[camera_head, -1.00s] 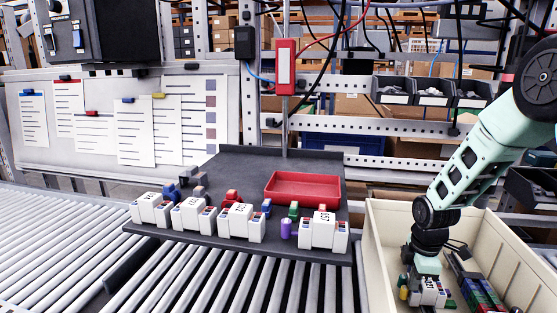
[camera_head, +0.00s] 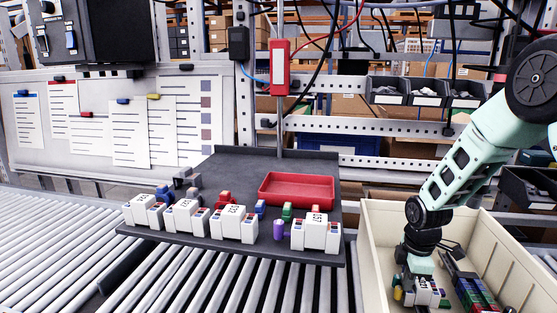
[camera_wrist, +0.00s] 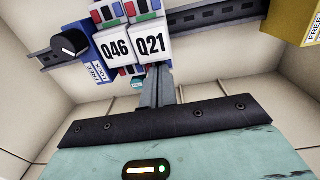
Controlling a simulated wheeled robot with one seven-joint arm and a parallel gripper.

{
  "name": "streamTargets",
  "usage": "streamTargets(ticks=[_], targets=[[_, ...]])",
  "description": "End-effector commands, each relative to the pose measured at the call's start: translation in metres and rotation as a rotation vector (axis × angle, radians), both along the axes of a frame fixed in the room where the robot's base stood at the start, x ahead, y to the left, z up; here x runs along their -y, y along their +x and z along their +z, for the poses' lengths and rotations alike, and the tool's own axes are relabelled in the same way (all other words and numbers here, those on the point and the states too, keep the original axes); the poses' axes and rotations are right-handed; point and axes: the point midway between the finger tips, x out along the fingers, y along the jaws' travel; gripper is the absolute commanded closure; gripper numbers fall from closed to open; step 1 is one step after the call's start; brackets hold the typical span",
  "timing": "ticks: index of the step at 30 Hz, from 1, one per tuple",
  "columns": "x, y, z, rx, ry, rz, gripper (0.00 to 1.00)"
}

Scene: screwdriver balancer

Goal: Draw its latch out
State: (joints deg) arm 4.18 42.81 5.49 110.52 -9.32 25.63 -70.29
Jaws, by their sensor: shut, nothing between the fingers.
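Two white modules marked Q46 (camera_wrist: 115,43) and Q21 (camera_wrist: 151,40) sit side by side on a dark rail (camera_wrist: 215,12) in the wrist view. My gripper (camera_wrist: 156,72) is shut and empty, its fingertips close to the lower edge of Q21; I cannot tell whether they touch it. A small teal part (camera_wrist: 138,83) shows just left of the fingers. I cannot tell whether it is the latch. In the head view the white modules (camera_head: 428,292) are low in the cream bin, below my wrist, and the fingertips are hidden.
The cream bin's walls (camera_head: 378,246) surround my gripper. A blue block (camera_wrist: 116,48) stands left of Q46, a black knob-like part (camera_wrist: 68,44) further left, a yellow block (camera_wrist: 296,20) at right. A dark tray (camera_head: 222,161) with more white modules and a red bin (camera_head: 296,188) stands left.

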Motion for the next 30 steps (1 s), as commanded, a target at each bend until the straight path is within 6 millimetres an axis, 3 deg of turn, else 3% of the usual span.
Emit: streamTargets(ticks=[1, 30], targets=[[-0.004, -0.011, -0.030, -0.032, 0.008, 0.001, 1.00], [-0.019, -0.008, -0.030, -0.032, 0.007, 0.000, 1.00]])
